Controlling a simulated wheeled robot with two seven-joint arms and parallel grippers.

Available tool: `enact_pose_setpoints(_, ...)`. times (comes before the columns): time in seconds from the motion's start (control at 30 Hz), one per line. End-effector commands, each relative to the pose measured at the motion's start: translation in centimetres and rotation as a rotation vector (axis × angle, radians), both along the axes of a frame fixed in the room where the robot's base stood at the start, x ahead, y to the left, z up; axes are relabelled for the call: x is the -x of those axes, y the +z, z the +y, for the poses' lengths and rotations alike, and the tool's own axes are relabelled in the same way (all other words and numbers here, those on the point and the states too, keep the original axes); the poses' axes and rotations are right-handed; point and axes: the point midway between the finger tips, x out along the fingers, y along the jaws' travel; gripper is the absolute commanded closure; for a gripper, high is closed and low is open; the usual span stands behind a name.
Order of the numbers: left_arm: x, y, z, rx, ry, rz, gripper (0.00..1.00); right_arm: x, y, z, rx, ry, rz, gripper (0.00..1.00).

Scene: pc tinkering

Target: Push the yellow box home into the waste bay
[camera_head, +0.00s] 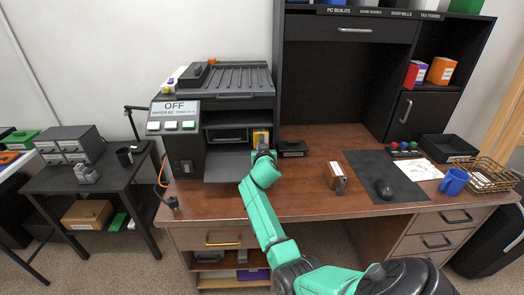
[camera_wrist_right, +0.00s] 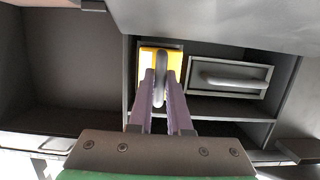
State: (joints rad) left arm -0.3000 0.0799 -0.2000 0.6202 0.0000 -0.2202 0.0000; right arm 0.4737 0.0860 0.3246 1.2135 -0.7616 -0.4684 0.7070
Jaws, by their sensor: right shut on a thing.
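The yellow box (camera_wrist_right: 147,56) shows in the right wrist view inside the left part of a compartment in the dark machine. A grey loop handle (camera_wrist_right: 161,78) stands out from its front. My right gripper (camera_wrist_right: 161,90) is shut on that handle. In the head view the yellow box (camera_head: 261,137) is partly hidden behind my right gripper (camera_head: 262,153), at the right side of the machine's opening. The opening around the box is the bay (camera_wrist_right: 130,84); how deep the box sits is hard to tell. My left gripper is not in view.
A grey drawer with a handle (camera_wrist_right: 232,79) sits right of the box in the same compartment. The machine (camera_head: 187,150) has an open front flap (camera_head: 227,167). A small black tray (camera_head: 292,148) lies to its right.

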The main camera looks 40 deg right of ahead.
Motion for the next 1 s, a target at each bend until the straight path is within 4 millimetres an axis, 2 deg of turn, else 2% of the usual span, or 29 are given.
enact_pose_setpoints(1.0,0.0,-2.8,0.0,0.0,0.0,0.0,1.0,-2.5,0.0,-1.8,0.002,0.0,-0.002,1.0)
